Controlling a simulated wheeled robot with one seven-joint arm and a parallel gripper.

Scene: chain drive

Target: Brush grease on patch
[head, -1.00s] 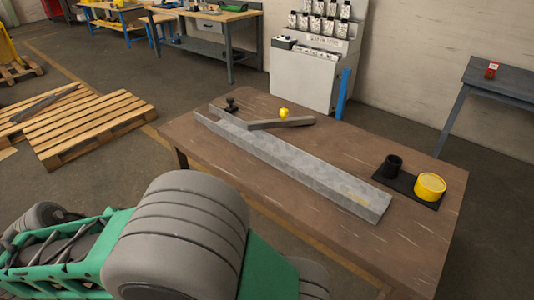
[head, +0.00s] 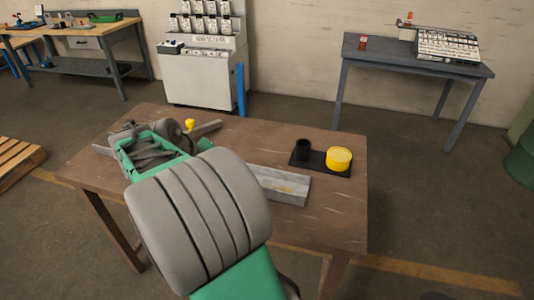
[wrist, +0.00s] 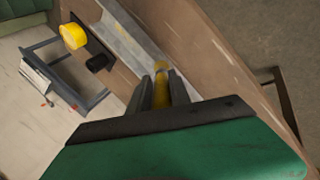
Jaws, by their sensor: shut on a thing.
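My gripper (wrist: 160,92) is shut on a yellow thing (wrist: 161,84), which looks like the brush's handle; its far end is hard to make out. In the head view my arm hides the gripper and the brush. The grey metal beam (head: 300,190) lies on the table, its left part behind my arm. A faint yellowish patch (head: 285,188) shows near its right end. The beam (wrist: 124,32) runs ahead of the fingers in the wrist view. A yellow tin (head: 339,158) stands on a black mat (head: 318,164), apart from the beam; it also shows in the wrist view (wrist: 73,36).
A black cup (head: 303,149) stands on the mat left of the tin. The table's right front is clear. A grey side table (head: 390,60) stands behind.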

